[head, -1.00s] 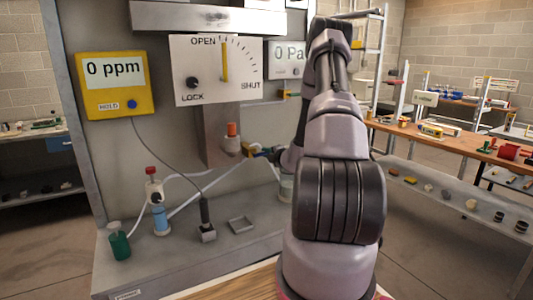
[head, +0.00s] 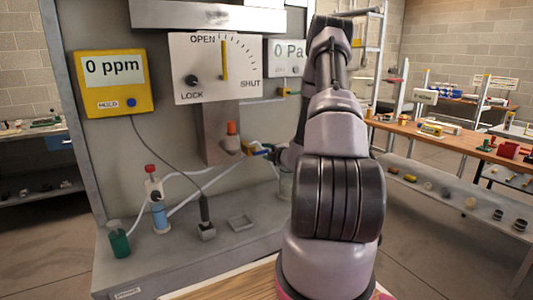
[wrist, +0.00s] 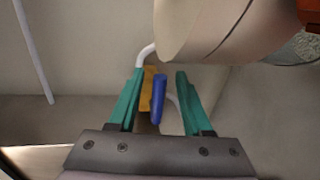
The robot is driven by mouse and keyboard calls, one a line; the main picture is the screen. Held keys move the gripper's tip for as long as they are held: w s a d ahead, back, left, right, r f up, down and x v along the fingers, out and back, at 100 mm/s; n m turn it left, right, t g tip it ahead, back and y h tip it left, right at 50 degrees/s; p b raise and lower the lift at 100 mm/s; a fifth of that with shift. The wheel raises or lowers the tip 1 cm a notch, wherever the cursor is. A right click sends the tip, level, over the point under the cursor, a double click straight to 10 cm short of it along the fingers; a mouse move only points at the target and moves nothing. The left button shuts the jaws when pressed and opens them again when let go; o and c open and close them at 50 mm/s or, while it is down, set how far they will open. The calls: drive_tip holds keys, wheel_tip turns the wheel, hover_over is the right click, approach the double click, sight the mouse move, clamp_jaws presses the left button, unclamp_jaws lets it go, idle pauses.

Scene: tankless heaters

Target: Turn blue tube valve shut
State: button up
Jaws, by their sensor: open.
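The tube valve has a blue handle (wrist: 158,98) and a yellow body (wrist: 149,88). In the wrist view, the handle stands lengthwise between the two teal fingers of my gripper (wrist: 160,76). The gripper is open, with a visible gap between the handle and the right finger; the left finger is closer to the yellow body. In the head view, the yellow valve body (head: 256,150) shows at the end of a pale tube, just left of my arm. My arm hides most of the gripper and part of the valve there.
A large beige rounded body (wrist: 205,25) hangs close above the fingers. An orange-capped part (head: 232,140) sits left of the valve. A dial panel (head: 215,68) marked OPEN, SHUT and LOCK is above.

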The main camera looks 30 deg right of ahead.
drive_tip(key=s+r, duration=0.2)
drive_tip(key=s, duration=0.8)
drive_tip(key=shift+s+d, duration=0.15)
drive_tip(key=shift+s, duration=0.1)
drive_tip(key=shift+s, duration=0.1)
